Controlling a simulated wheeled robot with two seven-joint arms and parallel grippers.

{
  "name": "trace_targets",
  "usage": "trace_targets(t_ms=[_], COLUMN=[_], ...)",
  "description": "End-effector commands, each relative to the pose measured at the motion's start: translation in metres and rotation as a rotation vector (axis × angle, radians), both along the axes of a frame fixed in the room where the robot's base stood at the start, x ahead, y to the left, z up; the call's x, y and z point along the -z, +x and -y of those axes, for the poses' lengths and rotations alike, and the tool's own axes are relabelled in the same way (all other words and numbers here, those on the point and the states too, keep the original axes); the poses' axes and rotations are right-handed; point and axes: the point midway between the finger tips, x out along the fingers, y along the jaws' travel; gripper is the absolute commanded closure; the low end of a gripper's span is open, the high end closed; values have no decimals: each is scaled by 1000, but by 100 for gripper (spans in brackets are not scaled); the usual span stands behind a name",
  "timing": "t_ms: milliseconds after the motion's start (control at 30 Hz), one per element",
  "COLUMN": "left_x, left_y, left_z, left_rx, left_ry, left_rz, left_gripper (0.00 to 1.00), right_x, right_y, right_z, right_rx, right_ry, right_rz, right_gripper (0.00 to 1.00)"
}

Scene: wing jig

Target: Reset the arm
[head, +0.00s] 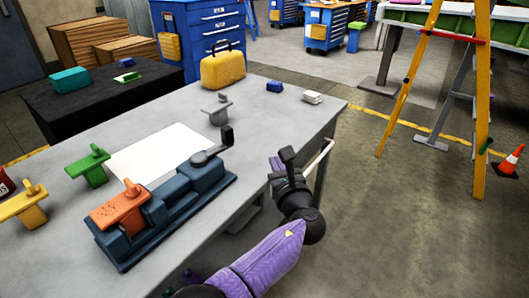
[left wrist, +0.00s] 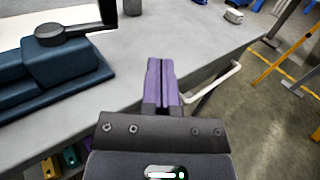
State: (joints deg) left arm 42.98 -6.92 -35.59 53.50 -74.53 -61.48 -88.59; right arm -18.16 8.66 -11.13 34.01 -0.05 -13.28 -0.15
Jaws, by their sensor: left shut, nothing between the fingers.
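The dark blue wing jig (head: 190,192) sits near the table's front edge. An orange part (head: 120,205) rests on its left end. A grey lever with an upright black handle (head: 226,138) is on its right end and points away to the upper right. The jig's right part and lever (left wrist: 62,35) show at left in the left wrist view. My left gripper (head: 276,163) is at the table's right edge, apart from the jig and to the right of the handle. Its purple fingers (left wrist: 161,80) are together and empty. My right gripper is not in view.
On the grey table (head: 265,115) are a white sheet (head: 160,150), green (head: 88,165), yellow (head: 25,206) and grey parts (head: 216,110), a yellow case (head: 223,68), and small blue and white blocks. A white rail (head: 318,155) runs beside my left gripper.

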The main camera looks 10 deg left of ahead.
Motion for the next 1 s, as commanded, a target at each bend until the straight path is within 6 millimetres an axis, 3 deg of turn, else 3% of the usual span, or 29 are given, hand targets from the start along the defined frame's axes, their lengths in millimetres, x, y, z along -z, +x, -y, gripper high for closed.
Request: trace_targets(t_ms=[467, 533, 567, 667, 700, 767, 800, 867, 900, 967, 1000], left_x=[1, 12, 24, 98, 137, 193, 228, 275, 302, 339, 359], left_y=[-2, -4, -6, -29, -47, -80, -106, -151, -183, -236, -274], left_z=[3, 0, -2, -16, -24, -34, -40, -50, -55, -64, -70], left_rx=[0, 1, 3, -12, -38, -101, -159, -272, -363, -528, -654], left_ry=[-1, -29, -59, -267, -388, -581, -709, -898, -1023, -1202, -1317], left_rz=[0, -19, -40, -158, -216, -294, -336, -385, -406, -415, -405], left_gripper=[100, 100, 100, 100, 100, 100, 100, 100, 100, 100, 100], right_x=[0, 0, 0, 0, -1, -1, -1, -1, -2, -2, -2], right_y=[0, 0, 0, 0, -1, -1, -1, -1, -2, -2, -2], right_z=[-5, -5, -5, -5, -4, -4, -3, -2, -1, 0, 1], right_rx=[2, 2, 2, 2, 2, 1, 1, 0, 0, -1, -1], right_ry=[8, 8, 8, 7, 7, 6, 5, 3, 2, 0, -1], right_rz=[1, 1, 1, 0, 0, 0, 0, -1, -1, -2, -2], right_gripper=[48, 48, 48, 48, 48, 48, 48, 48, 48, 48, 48])
